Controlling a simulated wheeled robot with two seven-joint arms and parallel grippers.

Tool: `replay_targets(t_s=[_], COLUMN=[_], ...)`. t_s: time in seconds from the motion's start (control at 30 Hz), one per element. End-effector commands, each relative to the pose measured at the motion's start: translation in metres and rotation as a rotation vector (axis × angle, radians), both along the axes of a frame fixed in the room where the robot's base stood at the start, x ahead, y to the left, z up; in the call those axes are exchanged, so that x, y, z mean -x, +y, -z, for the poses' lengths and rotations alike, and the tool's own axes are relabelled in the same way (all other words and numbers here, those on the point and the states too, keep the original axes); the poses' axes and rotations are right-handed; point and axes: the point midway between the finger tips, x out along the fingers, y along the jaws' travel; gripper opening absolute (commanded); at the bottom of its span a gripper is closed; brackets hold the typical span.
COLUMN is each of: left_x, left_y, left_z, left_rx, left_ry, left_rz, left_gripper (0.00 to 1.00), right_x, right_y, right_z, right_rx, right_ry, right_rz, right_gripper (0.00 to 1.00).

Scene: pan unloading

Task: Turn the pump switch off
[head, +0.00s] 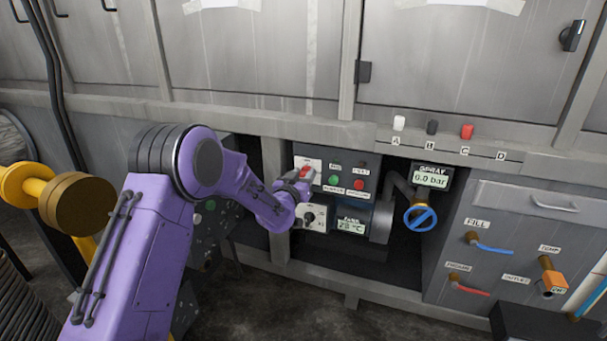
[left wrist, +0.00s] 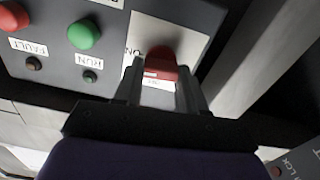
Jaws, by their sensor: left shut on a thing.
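The pump switch is a red lever (left wrist: 162,58) on a white plate (left wrist: 188,38) in the left wrist view. My left gripper (left wrist: 160,76) is shut on this lever, with one finger on each side. Part of an "ON" label shows at the plate's left edge, and a small white label lies on the lever. In the head view the purple left arm reaches to the grey control panel (head: 362,165). There the left gripper (head: 300,180) is at the panel's left side and hides most of the switch. The lever's exact position is unclear.
Green (head: 334,180) and red (head: 358,183) buttons sit right of the switch. Below are a dial (head: 309,217) and a temperature display (head: 352,226). A blue valve wheel (head: 420,217) and spray display (head: 433,177) are further right. A grey post (head: 274,190) stands close left.

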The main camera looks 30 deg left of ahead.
Motion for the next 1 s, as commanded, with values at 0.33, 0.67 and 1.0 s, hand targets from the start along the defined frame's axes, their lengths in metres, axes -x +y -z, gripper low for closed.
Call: replay_targets(t_s=[0.33,0.67,1.0], left_x=[0.001,0.001,0.001], left_y=[0.002,0.003,0.005], left_z=[-0.003,-0.001,0.002], left_rx=[0.292,0.598,0.911], left_ry=[-0.069,-0.144,-0.220], left_rz=[-0.001,-0.001,-0.001], left_gripper=[0.10,0.10,0.10], right_x=[-0.002,-0.003,-0.004], right_y=[-0.002,-0.003,-0.003], right_z=[-0.028,-0.045,-0.053], right_rx=[0.004,0.006,0.007], right_ry=[-0.003,-0.005,-0.005], right_rz=[-0.003,-0.004,-0.005], right_gripper=[0.00,0.00,0.00])
